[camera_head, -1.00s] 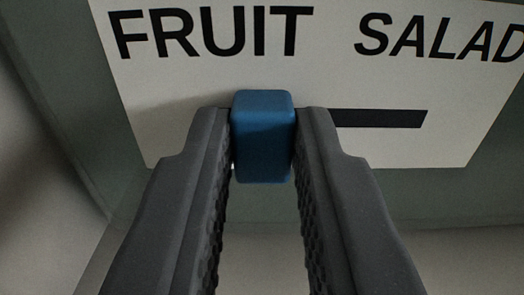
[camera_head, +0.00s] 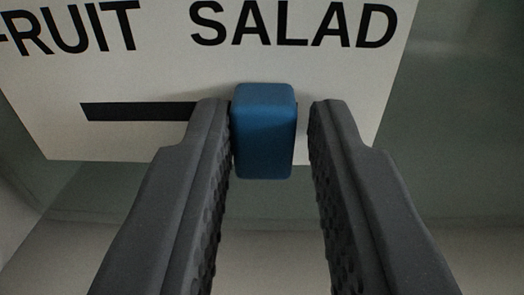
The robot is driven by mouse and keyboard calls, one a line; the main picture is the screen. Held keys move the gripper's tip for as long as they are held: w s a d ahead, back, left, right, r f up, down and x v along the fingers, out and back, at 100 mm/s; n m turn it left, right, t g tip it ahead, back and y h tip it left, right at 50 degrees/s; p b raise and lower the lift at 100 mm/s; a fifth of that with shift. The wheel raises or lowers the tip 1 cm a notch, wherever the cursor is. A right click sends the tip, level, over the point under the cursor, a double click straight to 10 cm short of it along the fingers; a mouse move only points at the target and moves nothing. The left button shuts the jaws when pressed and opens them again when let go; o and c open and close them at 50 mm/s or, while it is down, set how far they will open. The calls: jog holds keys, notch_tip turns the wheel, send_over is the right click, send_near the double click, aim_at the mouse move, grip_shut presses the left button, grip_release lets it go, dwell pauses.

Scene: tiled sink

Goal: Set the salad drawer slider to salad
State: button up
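The blue slider knob (camera_head: 263,130) stands out from a white label panel (camera_head: 130,75), below the word SALAD. The dark slot (camera_head: 135,111) shows to the left of the knob, running under the word FRUIT. My gripper (camera_head: 271,108) has one finger on each side of the knob. The left finger is against or very close to the knob's left side. A clear gap shows between the right finger and the knob. The slot's right end is hidden behind the knob and the fingers.
The panel is fixed on a grey-green front (camera_head: 440,150), which is free to the right of the panel. A pale surface lies below it. No obstacle shows around the fingers.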

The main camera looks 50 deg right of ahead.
jog(key=o, duration=0.3)
jog(key=shift+s+d, duration=0.2)
jog(key=shift+d, duration=0.15)
jog(key=shift+w+a, duration=0.1)
jog(key=shift+a, duration=0.05)
jog(key=shift+a, duration=0.2)
jog(key=v, duration=1.3)
jog(key=shift+s+p, duration=0.25)
jog(key=shift+p, duration=0.2)
jog(key=shift+f, duration=0.1)
